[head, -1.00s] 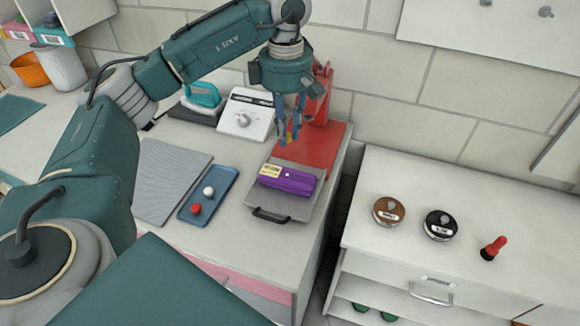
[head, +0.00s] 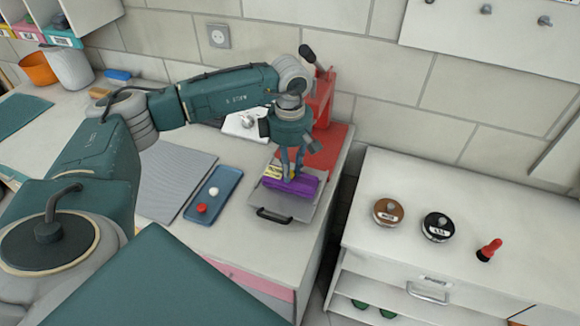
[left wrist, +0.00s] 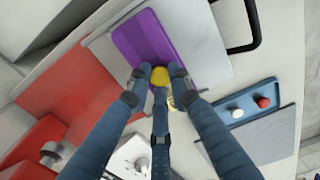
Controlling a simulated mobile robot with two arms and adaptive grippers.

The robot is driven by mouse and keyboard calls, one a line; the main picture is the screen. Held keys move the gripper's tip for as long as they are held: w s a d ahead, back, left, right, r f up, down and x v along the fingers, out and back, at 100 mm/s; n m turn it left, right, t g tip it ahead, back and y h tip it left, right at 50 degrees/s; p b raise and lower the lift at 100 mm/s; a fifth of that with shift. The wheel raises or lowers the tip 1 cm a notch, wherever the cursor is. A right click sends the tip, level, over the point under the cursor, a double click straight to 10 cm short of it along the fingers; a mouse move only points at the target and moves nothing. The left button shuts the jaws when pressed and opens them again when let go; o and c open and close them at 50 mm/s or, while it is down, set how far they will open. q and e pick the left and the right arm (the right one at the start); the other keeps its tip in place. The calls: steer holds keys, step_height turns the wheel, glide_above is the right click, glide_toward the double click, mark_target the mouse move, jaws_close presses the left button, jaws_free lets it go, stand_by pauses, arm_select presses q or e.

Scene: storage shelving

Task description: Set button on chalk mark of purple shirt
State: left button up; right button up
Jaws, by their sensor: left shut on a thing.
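The purple shirt (head: 302,188) lies folded on a grey plate (head: 290,208) with a dark handle; it also shows in the left wrist view (left wrist: 143,38). A pale yellow label (head: 272,172) is at its far left side. My left gripper (head: 291,178) points down over the shirt. Its fingers are shut on a round yellow button (left wrist: 160,76), seen at the fingertips in the left wrist view, over the shirt's edge. I cannot tell whether the button touches the cloth. The chalk mark cannot be made out. My right gripper is not in view.
A blue tray (head: 228,180) with a white and a red button lies left of the plate, beside a grey ribbed mat (head: 172,185). A red press (head: 322,105) stands behind the shirt. A lower white cabinet (head: 460,215) on the right holds two round tins.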

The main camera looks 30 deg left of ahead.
arm_select(q)
steer(key=shift+f, duration=0.1)
steer(key=o, duration=0.8)
steer(key=shift+c, duration=0.2)
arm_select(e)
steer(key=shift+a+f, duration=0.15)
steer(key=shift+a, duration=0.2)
arm_select(q)
steer(key=shift+r, duration=0.2)
steer(key=shift+w+r, duration=0.1)
steer(key=shift+r, duration=0.1)
step_height(320, 180, up, 12)
steer(key=b, duration=0.4)
steer(key=shift+f, duration=0.25)
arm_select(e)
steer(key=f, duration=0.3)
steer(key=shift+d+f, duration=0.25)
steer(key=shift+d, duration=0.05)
